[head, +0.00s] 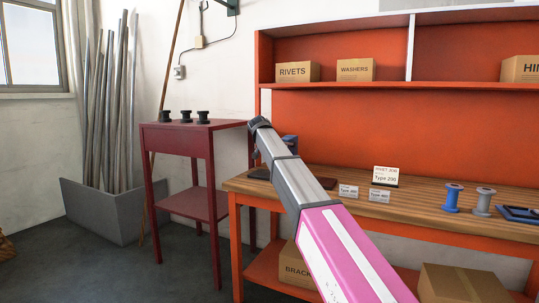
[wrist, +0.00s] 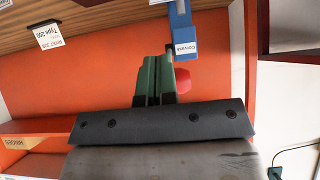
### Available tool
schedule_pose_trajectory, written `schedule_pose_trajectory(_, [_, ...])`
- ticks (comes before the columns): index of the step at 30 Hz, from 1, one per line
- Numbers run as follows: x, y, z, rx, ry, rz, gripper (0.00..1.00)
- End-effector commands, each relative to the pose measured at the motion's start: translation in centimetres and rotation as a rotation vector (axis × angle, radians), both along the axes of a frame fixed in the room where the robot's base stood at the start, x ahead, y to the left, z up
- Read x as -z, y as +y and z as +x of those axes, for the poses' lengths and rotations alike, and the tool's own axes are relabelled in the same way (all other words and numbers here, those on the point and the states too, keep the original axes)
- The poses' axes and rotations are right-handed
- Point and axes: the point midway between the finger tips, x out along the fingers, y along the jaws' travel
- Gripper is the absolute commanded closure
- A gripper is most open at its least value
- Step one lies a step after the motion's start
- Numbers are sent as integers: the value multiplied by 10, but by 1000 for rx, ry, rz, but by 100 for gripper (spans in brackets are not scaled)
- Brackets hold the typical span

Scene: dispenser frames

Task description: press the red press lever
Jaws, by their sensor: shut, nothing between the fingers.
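The red press lever shows in the wrist view as a rounded red end (wrist: 183,80), just right of my green fingers and partly hidden by them. Near it is a blue dispenser part with a white label (wrist: 184,42). My gripper (wrist: 155,62) is shut and empty, its fingertips pointing toward the wooden bench top and close beside the blue part. I cannot tell whether the fingers touch the lever. In the head view my arm hides the fingers and the lever.
The wooden bench (head: 420,207) holds label cards, a blue spool (head: 452,198), a grey spool (head: 482,202) and a blue tray (head: 520,214). An orange shelf (head: 430,86) with boxes stands behind. A dark red side table (head: 190,137) with black spools stands at the left.

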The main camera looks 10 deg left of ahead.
Motion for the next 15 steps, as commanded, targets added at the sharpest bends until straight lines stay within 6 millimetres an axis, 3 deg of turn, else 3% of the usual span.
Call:
schedule_pose_trajectory(1, [-6,5,-13,-3,-1,1,100])
schedule_pose_trajectory(6, [-27,15,-41,-4,-2,1,100])
schedule_pose_trajectory(15, [-52,27,-72,-2,-4,-1,100])
